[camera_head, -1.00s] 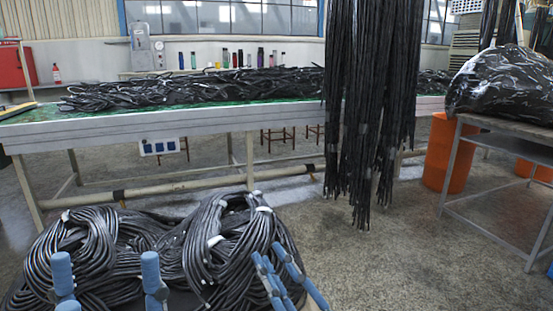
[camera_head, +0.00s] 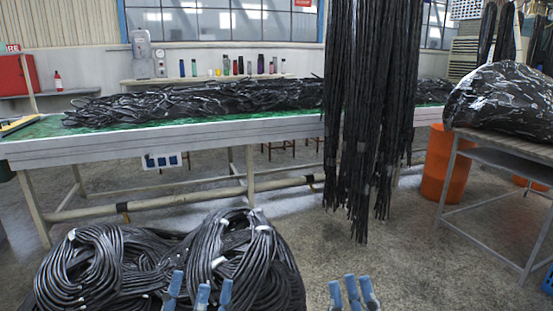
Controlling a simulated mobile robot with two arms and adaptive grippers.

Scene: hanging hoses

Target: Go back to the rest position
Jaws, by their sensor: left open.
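My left gripper (camera_head: 199,293) shows at the bottom of the head view as blue fingertips, in front of the coiled black hoses (camera_head: 112,265). It is open, and I see nothing between its fingers. My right gripper (camera_head: 352,293) shows as blue fingertips at the bottom edge, right of the coils, over bare floor. Its fingertips stand apart from the hoses, but how far its jaws are open is unclear. The lower parts of both grippers are cut off by the frame.
A bundle of black hoses (camera_head: 370,120) hangs right of centre. A long table (camera_head: 200,140) with loose hoses crosses behind. At right are an orange bin (camera_head: 437,175) and a table bearing a wrapped black bundle (camera_head: 505,100). The speckled floor (camera_head: 410,270) between is clear.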

